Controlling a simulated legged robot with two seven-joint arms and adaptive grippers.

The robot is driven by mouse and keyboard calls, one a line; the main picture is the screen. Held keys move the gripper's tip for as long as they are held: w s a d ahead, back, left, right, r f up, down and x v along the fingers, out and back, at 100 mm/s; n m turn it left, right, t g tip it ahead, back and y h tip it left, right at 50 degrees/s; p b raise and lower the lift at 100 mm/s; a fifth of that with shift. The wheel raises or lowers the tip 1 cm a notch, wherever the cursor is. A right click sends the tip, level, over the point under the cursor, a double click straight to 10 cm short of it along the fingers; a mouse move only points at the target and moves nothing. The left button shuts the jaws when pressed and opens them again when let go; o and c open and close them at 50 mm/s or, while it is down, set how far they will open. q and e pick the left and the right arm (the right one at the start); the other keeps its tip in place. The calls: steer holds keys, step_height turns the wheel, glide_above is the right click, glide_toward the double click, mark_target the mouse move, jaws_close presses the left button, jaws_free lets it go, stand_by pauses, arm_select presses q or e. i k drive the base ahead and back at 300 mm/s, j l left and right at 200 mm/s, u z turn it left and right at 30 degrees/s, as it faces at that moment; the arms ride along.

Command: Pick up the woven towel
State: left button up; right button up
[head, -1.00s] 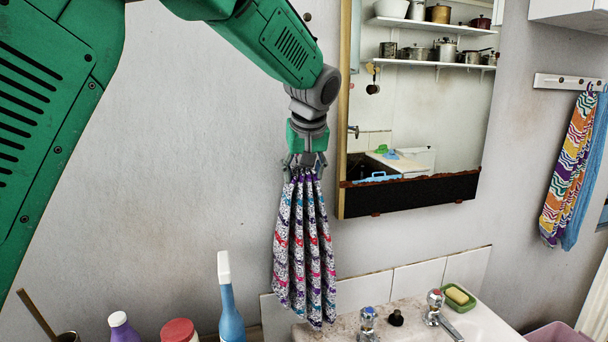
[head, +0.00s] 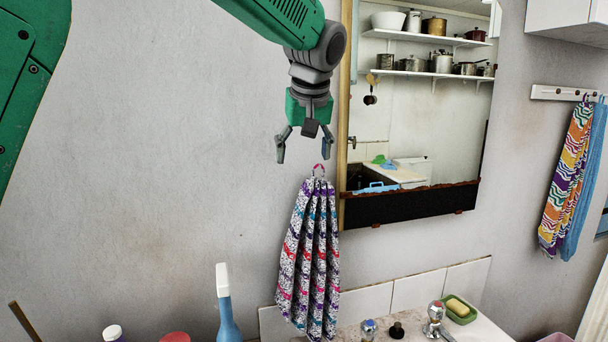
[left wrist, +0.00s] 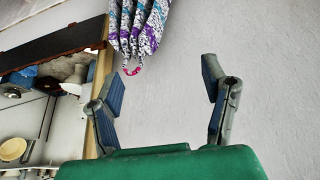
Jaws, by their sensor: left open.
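A patterned towel (head: 310,260) in white, purple, red and teal hangs in folds against the wall, left of the mirror. A pink-red loop (head: 319,169) is at its top; what the loop hangs on is hard to make out. My left gripper (head: 304,153) is just above the loop, fingers spread, empty and apart from the towel. In the left wrist view the towel (left wrist: 140,28) and its loop (left wrist: 132,70) lie beyond the open fingers (left wrist: 160,80). My right gripper is not in view.
A mirror (head: 425,120) is close right of the towel. Below are a sink with taps (head: 435,315), a soap dish (head: 460,312) and a blue spray bottle (head: 227,310). A wavy-striped towel (head: 568,180) and a blue towel (head: 588,180) hang at the right.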

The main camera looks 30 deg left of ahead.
mark_target(307, 295)
steer(key=k+l, duration=0.35)
steer(key=l, duration=0.15)
steer(key=k+l, duration=0.4)
steer(key=l, duration=0.1)
